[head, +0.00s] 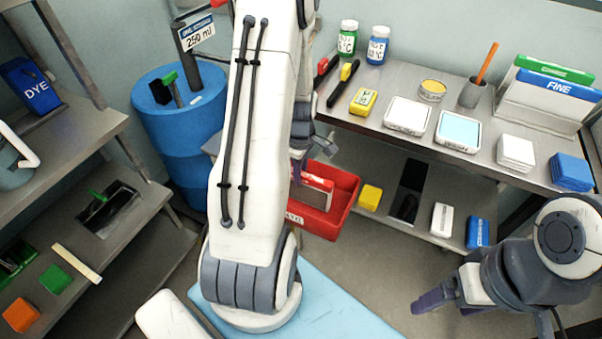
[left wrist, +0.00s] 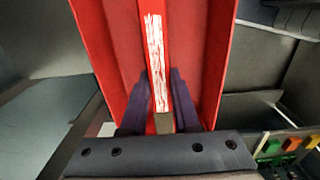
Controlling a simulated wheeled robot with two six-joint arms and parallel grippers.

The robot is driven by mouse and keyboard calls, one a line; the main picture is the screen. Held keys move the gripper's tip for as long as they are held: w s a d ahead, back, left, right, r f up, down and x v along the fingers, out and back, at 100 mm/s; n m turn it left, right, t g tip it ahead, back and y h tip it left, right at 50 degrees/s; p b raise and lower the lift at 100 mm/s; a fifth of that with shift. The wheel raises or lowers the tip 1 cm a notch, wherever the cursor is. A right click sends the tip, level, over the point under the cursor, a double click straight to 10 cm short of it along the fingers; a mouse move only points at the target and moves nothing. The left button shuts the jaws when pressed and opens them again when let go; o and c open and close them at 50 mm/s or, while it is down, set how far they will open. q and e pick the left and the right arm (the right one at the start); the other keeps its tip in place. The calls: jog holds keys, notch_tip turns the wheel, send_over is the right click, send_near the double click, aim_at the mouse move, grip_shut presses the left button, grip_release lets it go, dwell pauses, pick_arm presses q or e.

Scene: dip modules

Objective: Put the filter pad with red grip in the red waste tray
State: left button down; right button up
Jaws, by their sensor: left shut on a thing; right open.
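The filter pad with red grip (head: 314,195) is at the red waste tray (head: 345,208), within its outline in the head view; its lower part is hard to make out. My left gripper (head: 298,170) is above it, mostly hidden behind my own arm. In the left wrist view, my left gripper (left wrist: 160,82) is shut on the red grip (left wrist: 154,45), which has a white patch, with the red tray wall (left wrist: 215,50) around it. I cannot tell whether the pad touches the tray floor. My right gripper (head: 435,299) is open and empty at lower right, away from the tray.
A steel bench (head: 385,150) with jars, boxes and a rack stands above a lower shelf holding a yellow block (head: 370,197). A blue drum (head: 178,125) stands left of the tray. Shelves line the left side. A light blue surface (head: 335,305) lies in front.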

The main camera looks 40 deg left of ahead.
pick_arm(q)
jog(key=shift+f, duration=0.1)
jog(key=c, duration=0.7)
grip_release()
jog(key=shift+o, duration=0.2)
notch_tip(320, 180, up, 12)
jog(key=p, duration=0.1)
jog(key=s+d+r+m, duration=0.1)
jog(key=d+r+m, duration=0.1)
jog(key=d+m, duration=0.55)
jog(key=s+d+r+m, duration=0.1)
jog(key=d+r+m, duration=0.25)
jog(key=d, duration=0.75)
jog(key=s+d+r+m+h, duration=0.1)
jog(key=s+d+m, duration=1.1)
jog(key=m, duration=0.5)
jog(key=shift+s+d+r, duration=0.3)
jog(key=shift+s, duration=0.85)
